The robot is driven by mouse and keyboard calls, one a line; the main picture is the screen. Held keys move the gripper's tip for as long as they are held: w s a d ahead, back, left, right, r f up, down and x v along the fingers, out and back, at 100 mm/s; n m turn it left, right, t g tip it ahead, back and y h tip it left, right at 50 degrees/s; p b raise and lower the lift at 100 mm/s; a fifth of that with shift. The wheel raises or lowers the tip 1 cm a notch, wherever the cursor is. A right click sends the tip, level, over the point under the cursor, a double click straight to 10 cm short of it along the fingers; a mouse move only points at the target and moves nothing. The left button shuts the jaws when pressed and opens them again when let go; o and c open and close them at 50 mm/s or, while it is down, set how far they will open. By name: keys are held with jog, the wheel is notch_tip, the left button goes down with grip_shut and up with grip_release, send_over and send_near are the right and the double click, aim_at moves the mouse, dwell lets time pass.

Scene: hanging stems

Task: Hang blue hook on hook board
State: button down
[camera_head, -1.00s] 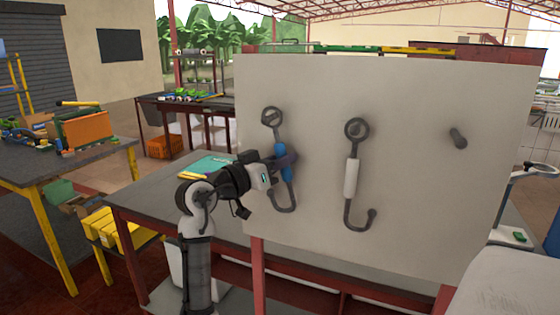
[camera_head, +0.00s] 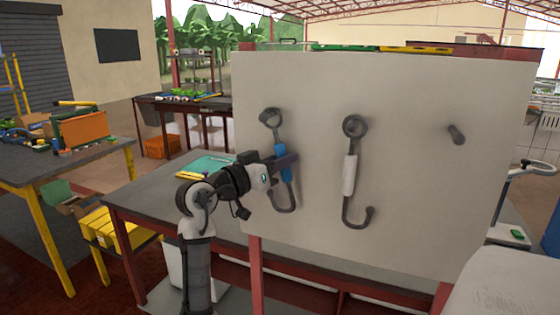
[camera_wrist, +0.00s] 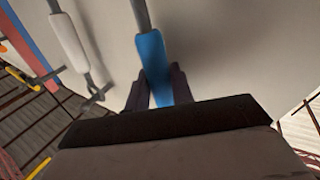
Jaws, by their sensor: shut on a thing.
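The blue hook (camera_head: 281,152) has a dark ring at the top, a blue sleeve and a dark curved lower end. It stands upright in front of the left part of the hook board (camera_head: 410,90). My gripper (camera_head: 284,168) is shut on its blue sleeve. The sleeve also shows between the dark fingers in the wrist view (camera_wrist: 154,62). The ring is at the board's left peg, but I cannot tell how far it sits on it. A white-sleeved hook (camera_head: 351,176) hangs at the middle, and a bare peg (camera_head: 456,134) sticks out on the right.
A grey table (camera_head: 150,205) with red legs stands below and left of the board. A teal mat (camera_head: 207,165) lies on it. The board face between the white hook and the right peg is clear.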

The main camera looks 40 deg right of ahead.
jog(key=c, duration=1.1)
grip_release()
jog(key=shift+a, duration=0.1)
